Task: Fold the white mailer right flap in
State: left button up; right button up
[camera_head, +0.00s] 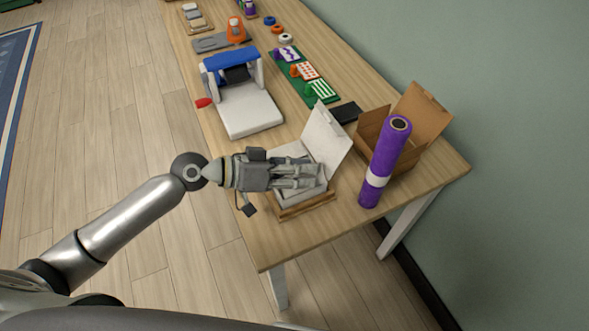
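The white mailer (325,139) stands near the front end of the wooden table, with its large white panel raised at the back right. My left gripper (318,176) reaches in from the left and lies over the mailer's body. It hides much of the inside and the side flaps, so I cannot tell how the right flap stands. The two fingers lie close together, pointing right; I cannot tell whether they are shut or touch the cardboard. A brown wooden edge (305,207) shows under the mailer's front. My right gripper is not in view.
A purple roll (391,150) with a white band stands right of the mailer, by an open brown box (427,115). A black flat item (346,112) lies behind. A white and blue machine (250,110) stands farther back left. The front right tabletop is clear.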

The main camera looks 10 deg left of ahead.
pick_arm(q)
jog(key=v, duration=1.2)
